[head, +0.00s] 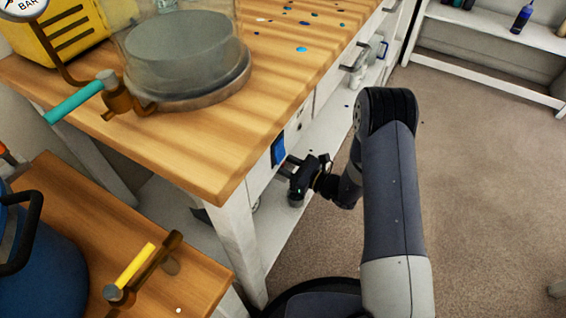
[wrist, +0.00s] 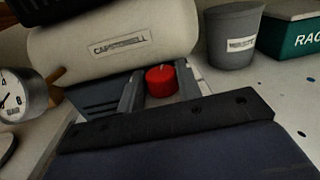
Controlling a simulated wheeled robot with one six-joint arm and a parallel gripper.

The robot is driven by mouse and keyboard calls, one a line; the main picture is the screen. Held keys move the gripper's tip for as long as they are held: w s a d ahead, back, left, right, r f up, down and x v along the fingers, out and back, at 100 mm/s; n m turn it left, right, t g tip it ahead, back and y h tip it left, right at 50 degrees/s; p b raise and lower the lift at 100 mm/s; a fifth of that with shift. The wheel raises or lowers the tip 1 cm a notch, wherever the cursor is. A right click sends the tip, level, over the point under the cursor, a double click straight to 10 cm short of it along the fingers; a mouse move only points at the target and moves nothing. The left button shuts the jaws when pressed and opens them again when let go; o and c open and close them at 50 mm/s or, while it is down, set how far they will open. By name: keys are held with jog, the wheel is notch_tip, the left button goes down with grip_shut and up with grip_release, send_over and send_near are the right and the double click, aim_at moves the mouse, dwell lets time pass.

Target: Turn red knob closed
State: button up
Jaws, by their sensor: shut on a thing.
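The red knob (wrist: 162,81) shows in the wrist view, between the two fingers of my gripper (wrist: 160,88). The fingers are closed on it from both sides. Behind it lies a cream-coloured tank (wrist: 110,45) with a dark-lettered label. In the head view my gripper (head: 298,178) reaches in under the workbench edge, at the shelf side. The knob does not show in the head view. Its turned position cannot be told.
A pressure gauge (wrist: 18,98) is left of the tank; a grey bucket (wrist: 233,38) and green rag box (wrist: 290,35) are right. Carpet (head: 480,190) is clear at right.

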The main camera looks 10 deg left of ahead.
jog(key=shift+w+f+n+g+y+b, duration=0.15)
jog(key=shift+n+g+y+b, duration=0.25)
jog(key=shift+n+g+b, duration=0.45)
jog(key=shift+c, duration=0.4)
jog(key=shift+n+g, duration=0.75)
jog(key=shift+g, duration=0.7)
jog(key=o, duration=1)
jog(key=d, duration=0.3)
jog(key=d+p, duration=0.1)
jog(key=d, duration=0.3)
jog(key=s+d+p, duration=0.1)
jog(key=d, duration=0.2)
jog(key=shift+s+d, duration=0.1)
jog(key=shift+d, duration=0.3)
jog(key=shift+a, duration=0.1)
